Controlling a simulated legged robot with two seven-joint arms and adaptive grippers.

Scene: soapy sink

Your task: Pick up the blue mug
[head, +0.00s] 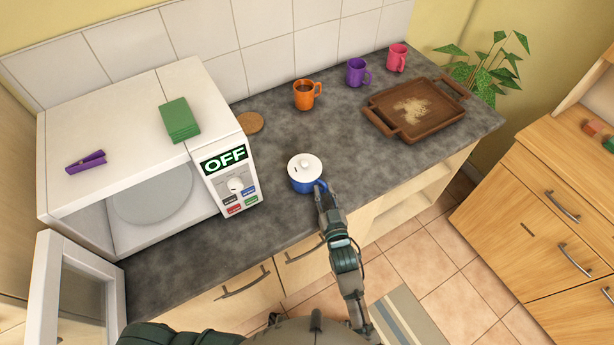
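The blue mug (303,186) stands upright on the dark grey counter near its front edge, to the right of the microwave. A white lid with a small knob (305,166) covers its top. My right gripper (321,190) reaches up from below and its tip is at the mug's lower right side, where the handle appears to be. The fingertips are small and overlap the mug in this view, so I cannot tell whether they are closed on it. My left gripper is out of view.
A white microwave (108,105) reading OFF stands left, its door (70,290) open. An orange mug (304,95), purple mug (357,72) and pink mug (397,58) stand along the back. A brown tray (445,128) lies right. The counter around the blue mug is clear.

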